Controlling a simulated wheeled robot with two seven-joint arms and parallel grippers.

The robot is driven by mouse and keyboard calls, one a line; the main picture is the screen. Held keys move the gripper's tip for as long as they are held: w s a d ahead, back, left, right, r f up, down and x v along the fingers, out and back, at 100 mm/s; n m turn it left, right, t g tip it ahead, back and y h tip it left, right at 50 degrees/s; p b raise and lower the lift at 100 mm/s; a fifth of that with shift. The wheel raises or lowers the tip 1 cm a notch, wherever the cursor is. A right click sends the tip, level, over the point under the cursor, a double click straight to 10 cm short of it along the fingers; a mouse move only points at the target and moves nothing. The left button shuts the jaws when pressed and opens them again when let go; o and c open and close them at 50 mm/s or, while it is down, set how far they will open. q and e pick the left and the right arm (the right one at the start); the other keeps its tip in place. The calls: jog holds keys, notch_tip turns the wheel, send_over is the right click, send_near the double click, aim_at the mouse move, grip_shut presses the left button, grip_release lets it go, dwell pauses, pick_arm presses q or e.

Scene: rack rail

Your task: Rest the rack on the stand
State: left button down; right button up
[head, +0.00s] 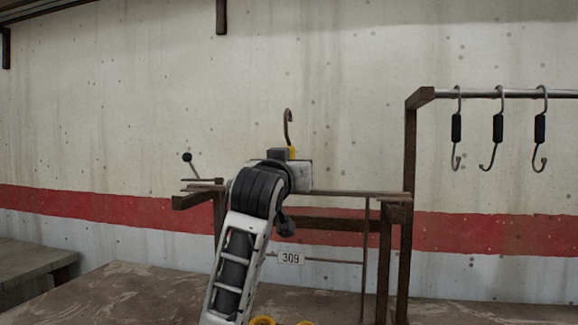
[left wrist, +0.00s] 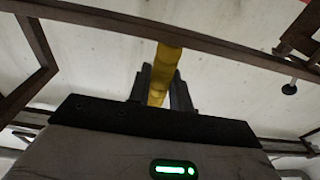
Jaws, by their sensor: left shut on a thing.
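In the head view my left gripper (head: 288,156) is shut on a small yellow grip (head: 292,152), with a dark hook (head: 288,128) rising above it. In the left wrist view the yellow grip (left wrist: 168,62) sits between the two dark fingers (left wrist: 160,88) and meets a long brown bar (left wrist: 230,52). The stand (head: 385,250) is a brown frame behind my arm. A thin rod frame (head: 365,240), which looks like the rack, carries a white "309" tag (head: 291,258). My arm hides its left part. I cannot tell whether it touches the stand. My right gripper is out of view.
To the right, a metal rail (head: 510,94) on a brown post (head: 409,150) holds several hooks with black sleeves (head: 498,129). A lever with a black knob (head: 187,157) stands at the stand's left end. A low bench (head: 35,258) is at far left.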

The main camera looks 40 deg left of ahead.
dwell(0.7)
pick_arm(q)
jog(key=c, duration=1.2)
grip_release()
jog(key=shift+s, duration=0.1)
jog(key=shift+f, duration=0.25)
jog(key=b+v, duration=0.1)
jog(key=v, duration=1.1)
jog(key=shift+d+r, duration=0.1)
